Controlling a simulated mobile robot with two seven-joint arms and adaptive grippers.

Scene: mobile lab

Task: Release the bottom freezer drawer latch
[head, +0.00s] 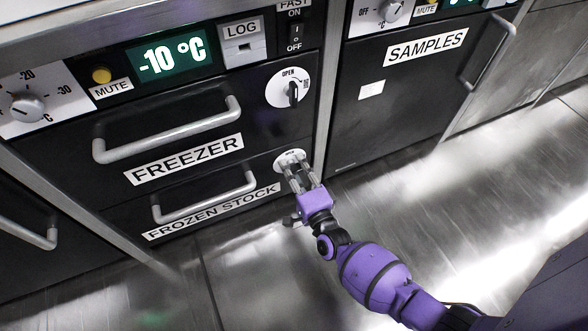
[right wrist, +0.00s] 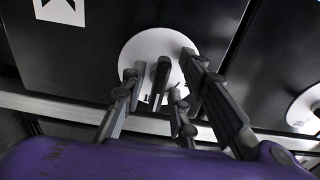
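The bottom freezer drawer, labelled FROZEN STOCK (head: 212,211), is closed and has a grey bar handle (head: 207,201). Its latch has a round white plate (head: 290,155) at the drawer's right end, partly hidden by my right gripper (head: 302,180). In the right wrist view, the dark latch knob (right wrist: 159,75) stands on the white plate (right wrist: 150,43). My right gripper (right wrist: 162,75) is open there, with one finger on each side of the knob. Whether a finger touches the knob I cannot tell. My left gripper is not in view.
Above is the closed FREEZER drawer (head: 190,135) with a bar handle (head: 165,137) and its own OPEN-marked latch (head: 292,90). The SAMPLES unit (head: 395,90) stands to the right, with a handle (head: 490,55). Shiny metal floor (head: 450,200) lies clear in front.

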